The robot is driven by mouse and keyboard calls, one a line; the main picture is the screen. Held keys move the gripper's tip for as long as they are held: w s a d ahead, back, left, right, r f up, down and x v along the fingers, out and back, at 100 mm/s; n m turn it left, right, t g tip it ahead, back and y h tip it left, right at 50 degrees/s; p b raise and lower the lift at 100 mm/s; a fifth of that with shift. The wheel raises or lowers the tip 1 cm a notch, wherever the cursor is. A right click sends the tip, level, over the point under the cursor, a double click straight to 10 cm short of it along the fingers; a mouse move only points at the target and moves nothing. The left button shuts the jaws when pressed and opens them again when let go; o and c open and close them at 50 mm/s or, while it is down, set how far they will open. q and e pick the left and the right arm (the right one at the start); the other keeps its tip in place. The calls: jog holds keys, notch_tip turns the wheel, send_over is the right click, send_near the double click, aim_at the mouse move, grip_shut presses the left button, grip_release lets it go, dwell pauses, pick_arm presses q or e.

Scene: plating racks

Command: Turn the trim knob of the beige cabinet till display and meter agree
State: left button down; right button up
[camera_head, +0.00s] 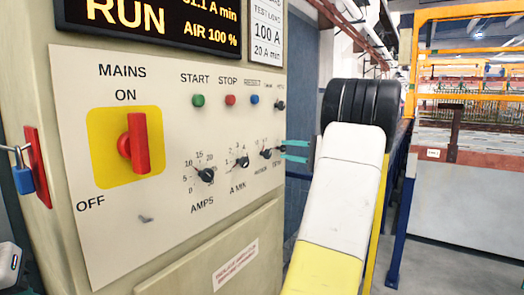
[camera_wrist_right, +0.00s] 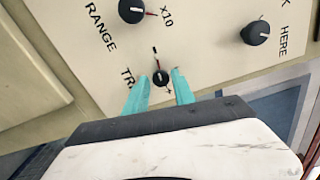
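The beige cabinet (camera_head: 110,215) fills the left of the head view. Its lit display (camera_head: 150,20) reads RUN and AIR 100 %; its top is cut off. No meter face shows. The small black trim knob (camera_wrist_right: 160,78) has a partly hidden label starting TR in the wrist view. My right gripper (camera_wrist_right: 162,76) has its teal fingers apart, one tip on each side of the trim knob, with a gap at both sides. Whether the tips reach around it in depth I cannot tell. In the head view, the right gripper (camera_head: 296,151) is at the panel's right edge.
The range knob (camera_wrist_right: 131,10) and another black knob (camera_wrist_right: 257,32) are close by. The panel also has an AMPS knob (camera_head: 206,175), an A MIN knob (camera_head: 242,162), push buttons (camera_head: 230,100) and a red mains switch (camera_head: 135,143). A yellow frame (camera_head: 412,60) stands at right.

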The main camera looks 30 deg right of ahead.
jog(key=shift+o, duration=0.9)
jog(key=v, duration=0.7)
jog(key=shift+s+d, duration=0.2)
jog(key=shift+s, duration=0.15)
